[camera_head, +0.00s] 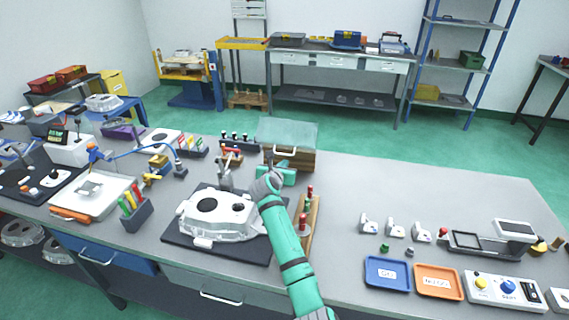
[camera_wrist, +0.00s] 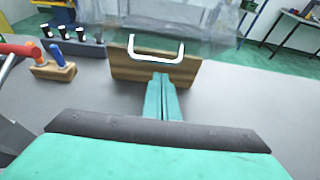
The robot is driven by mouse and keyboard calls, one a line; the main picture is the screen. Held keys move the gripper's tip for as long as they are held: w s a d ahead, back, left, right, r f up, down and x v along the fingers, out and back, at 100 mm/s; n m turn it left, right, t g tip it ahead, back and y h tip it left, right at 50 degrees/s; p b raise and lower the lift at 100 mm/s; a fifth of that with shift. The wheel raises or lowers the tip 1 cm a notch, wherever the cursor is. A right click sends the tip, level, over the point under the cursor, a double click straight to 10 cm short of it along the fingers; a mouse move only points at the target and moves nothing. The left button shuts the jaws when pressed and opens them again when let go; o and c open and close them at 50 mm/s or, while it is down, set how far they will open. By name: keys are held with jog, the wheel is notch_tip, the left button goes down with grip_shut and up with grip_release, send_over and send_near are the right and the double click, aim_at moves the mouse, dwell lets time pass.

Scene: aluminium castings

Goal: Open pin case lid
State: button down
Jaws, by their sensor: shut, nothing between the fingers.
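The pin case (camera_head: 301,160) is a wooden box with a clear, greenish lid (camera_head: 287,131), near the back edge of the bench in the head view. In the wrist view its wooden front (camera_wrist: 188,69) faces me, with a pale U-shaped handle (camera_wrist: 155,57) at the top and the clear lid (camera_wrist: 200,25) above and behind. I cannot tell surely how far the lid is raised. My gripper (camera_head: 279,164) is at the front of the case. Its fingers (camera_wrist: 161,80) are together and empty, just below the handle; contact is unclear.
A metal casting (camera_head: 215,222) on a black mat lies front left of the case. A wooden rack with red-topped pins (camera_head: 309,215) stands beside my arm. A small block with red and blue handles (camera_wrist: 57,68) is left of the case. The bench right of the case is clear.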

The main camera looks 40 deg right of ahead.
aim_at(288, 145)
jog(key=shift+w+d+r, duration=0.15)
jog(key=shift+d+r, duration=0.05)
jog(key=shift+r, duration=0.2)
jog(key=r, duration=0.1)
jog(key=w+d+r, duration=0.1)
jog(key=r, duration=0.1)
jog(key=d+r, duration=0.1)
jog(key=r, duration=0.1)
jog(key=shift+w+r, duration=0.1)
jog(key=shift+w, duration=0.2)
jog(key=shift+a, duration=0.1)
